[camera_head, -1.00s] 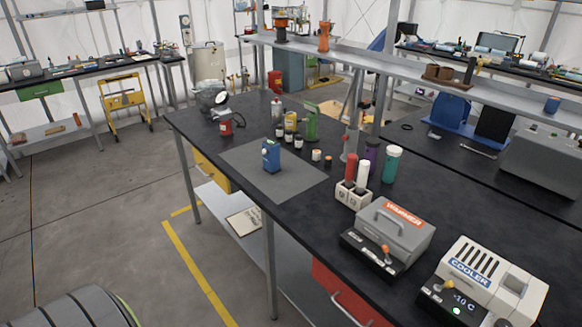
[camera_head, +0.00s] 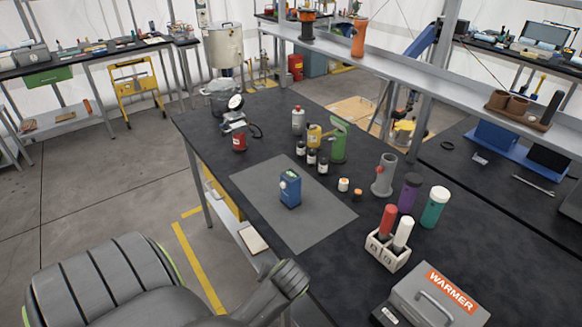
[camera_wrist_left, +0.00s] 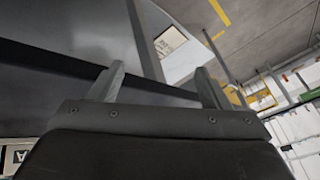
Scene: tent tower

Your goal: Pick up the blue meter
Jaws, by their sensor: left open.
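The blue meter (camera_head: 290,188) stands upright on a grey mat (camera_head: 312,234) on the black workbench in the head view. My left arm comes in from the lower left of the head view, with its end below and left of the mat, apart from the meter. The fingers there are not clearly visible. In the left wrist view my left gripper (camera_wrist_left: 160,86) has its two fingers spread apart with nothing between them. The meter does not show in the left wrist view. My right gripper is in neither view.
Small bottles (camera_head: 311,157), a green stand (camera_head: 338,140) and a gauge device (camera_head: 238,130) stand behind the mat. A white holder with red and white tubes (camera_head: 388,249) and the warmer (camera_head: 440,299) are at right. The mat around the meter is clear.

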